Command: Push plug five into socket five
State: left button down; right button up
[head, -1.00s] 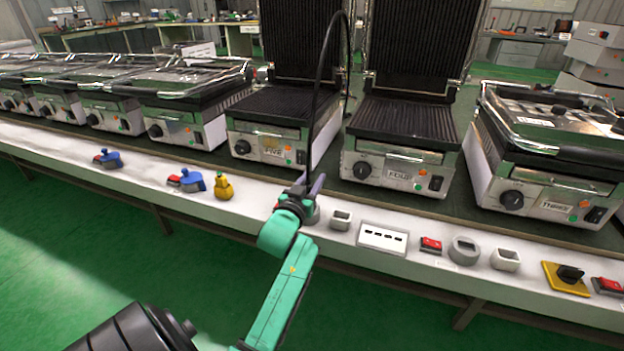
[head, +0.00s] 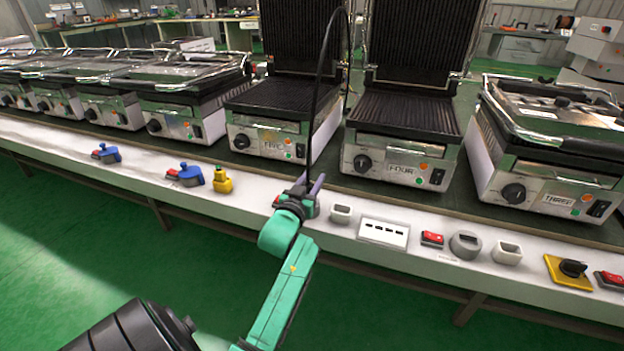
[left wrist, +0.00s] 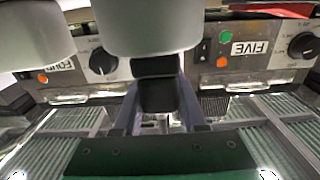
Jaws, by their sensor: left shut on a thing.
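My left gripper (head: 314,186) is shut on the black plug (left wrist: 157,90), over the white counter in front of the grill marked FIVE (head: 285,146). The black cable (head: 318,85) rises from the gripper and arches back behind that grill. In the left wrist view, which looks upside down, the plug stands between the two fingers. A rounded grey socket (left wrist: 147,28) lies right against its end. I cannot tell how deep the plug sits in it. In the head view the gripper hides most of this socket. My right gripper is not in view.
A yellow part (head: 222,180) and blue parts (head: 190,174) sit to the left. The grill marked FOUR (head: 401,168) stands behind to the right.

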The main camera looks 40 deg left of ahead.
pick_arm(q)
jog(key=shift+f+b, duration=0.6)
jog(key=shift+f, duration=0.5)
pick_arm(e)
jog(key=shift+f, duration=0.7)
pick_arm(q)
jog(key=shift+c, duration=1.9)
grip_release()
jog(key=shift+r, duration=0.1)
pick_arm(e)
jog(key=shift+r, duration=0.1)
